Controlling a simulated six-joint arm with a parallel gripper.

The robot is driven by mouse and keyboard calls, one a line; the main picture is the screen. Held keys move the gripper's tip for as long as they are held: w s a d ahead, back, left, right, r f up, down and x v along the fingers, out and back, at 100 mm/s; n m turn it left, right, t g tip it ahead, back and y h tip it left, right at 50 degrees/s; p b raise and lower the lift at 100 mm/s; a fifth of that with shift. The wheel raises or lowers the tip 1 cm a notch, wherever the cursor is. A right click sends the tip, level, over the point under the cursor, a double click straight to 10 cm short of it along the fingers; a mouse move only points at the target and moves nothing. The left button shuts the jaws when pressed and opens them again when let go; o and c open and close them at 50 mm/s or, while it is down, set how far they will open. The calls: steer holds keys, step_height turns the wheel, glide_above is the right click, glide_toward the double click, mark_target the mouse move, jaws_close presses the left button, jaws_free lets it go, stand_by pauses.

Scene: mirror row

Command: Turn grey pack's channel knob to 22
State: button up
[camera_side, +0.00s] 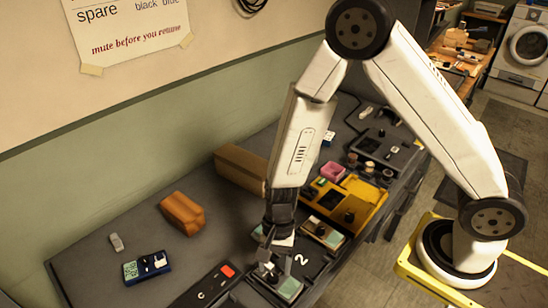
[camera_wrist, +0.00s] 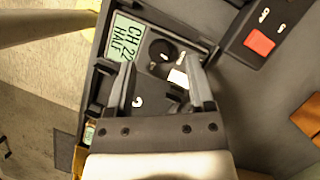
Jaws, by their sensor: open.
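The grey pack (camera_wrist: 146,84) lies below my gripper in the wrist view, and it also shows in the side view (camera_side: 289,289) at the bench's front, partly hidden by my gripper. Its green screen (camera_wrist: 124,38) reads "CH 22 HALF". Its round black channel knob (camera_wrist: 162,52) is beside the screen, with a small white block (camera_wrist: 178,77) near it. My gripper (camera_wrist: 160,76) is open, with its fingers apart over the pack. The knob lies just past the fingertips in the wrist view, and I see no grip on it. My gripper (camera_side: 275,262) points down in the side view.
A dark panel with a red button (camera_wrist: 259,42) lies beside the pack. A blue pack (camera_side: 147,267), an orange-brown block (camera_side: 182,212) and a yellow unit (camera_side: 362,200) stand on the bench. The bench left of the brown block is mostly clear.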

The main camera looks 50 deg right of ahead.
steer(key=shift+x, duration=1)
jaws_close()
